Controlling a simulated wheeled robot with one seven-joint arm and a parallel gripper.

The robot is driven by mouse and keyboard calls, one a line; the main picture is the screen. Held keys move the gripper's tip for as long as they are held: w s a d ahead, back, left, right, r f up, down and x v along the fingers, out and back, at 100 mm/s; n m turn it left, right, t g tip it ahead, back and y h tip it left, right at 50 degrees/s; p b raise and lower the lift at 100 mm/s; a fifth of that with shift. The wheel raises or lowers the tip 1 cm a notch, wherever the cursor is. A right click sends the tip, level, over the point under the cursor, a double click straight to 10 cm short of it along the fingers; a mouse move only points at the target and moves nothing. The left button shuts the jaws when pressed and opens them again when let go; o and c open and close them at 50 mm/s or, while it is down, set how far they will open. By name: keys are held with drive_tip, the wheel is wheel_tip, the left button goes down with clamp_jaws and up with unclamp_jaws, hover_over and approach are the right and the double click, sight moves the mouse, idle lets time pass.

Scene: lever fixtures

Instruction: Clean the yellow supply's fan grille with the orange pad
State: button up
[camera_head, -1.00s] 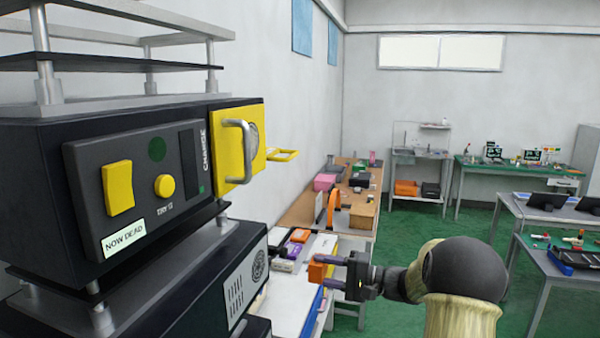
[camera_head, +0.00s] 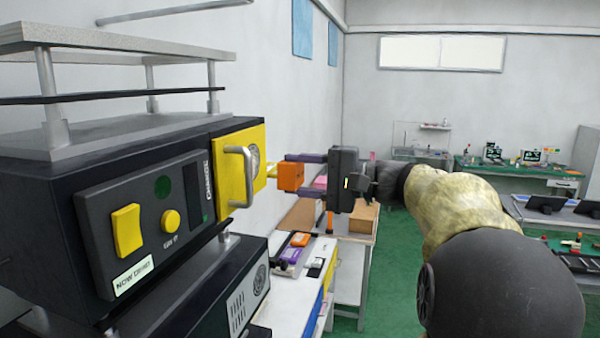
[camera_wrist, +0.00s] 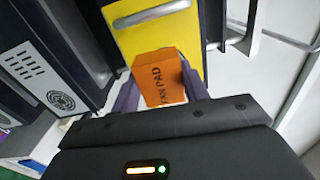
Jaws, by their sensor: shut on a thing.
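The yellow supply (camera_head: 232,190) sits in a black housing at left, with a grey bar handle on its yellow face. Its round fan grille (camera_head: 255,163) shows partly behind the handle; the wrist view shows the yellow face (camera_wrist: 135,38) and handle but not the grille. My gripper (camera_head: 292,172) is shut on the orange pad (camera_head: 291,178), which reads "FAN PAD" in the wrist view (camera_wrist: 163,80). The pad is just right of the yellow face in the head view, at about grille height. A small gap seems to show between them; I cannot tell its depth.
The black housing carries a panel with a yellow switch (camera_head: 127,230), a yellow button and a "NOW DEAD" label (camera_head: 134,276). A lower black unit (camera_head: 238,300) has its own vent and round grille. A white bench with small items (camera_head: 292,255) stands below the pad.

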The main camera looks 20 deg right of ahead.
drive_tip(key=shift+a, duration=0.1)
drive_tip(key=p+x, duration=0.1)
drive_tip(key=x, duration=0.5)
drive_tip(key=shift+p, duration=0.3)
drive_tip(key=shift+x, duration=0.95)
idle(1.0)
drive_tip(key=shift+w, duration=0.1)
drive_tip(key=shift+w+d, duration=1.3)
drive_tip(key=shift+w, duration=0.2)
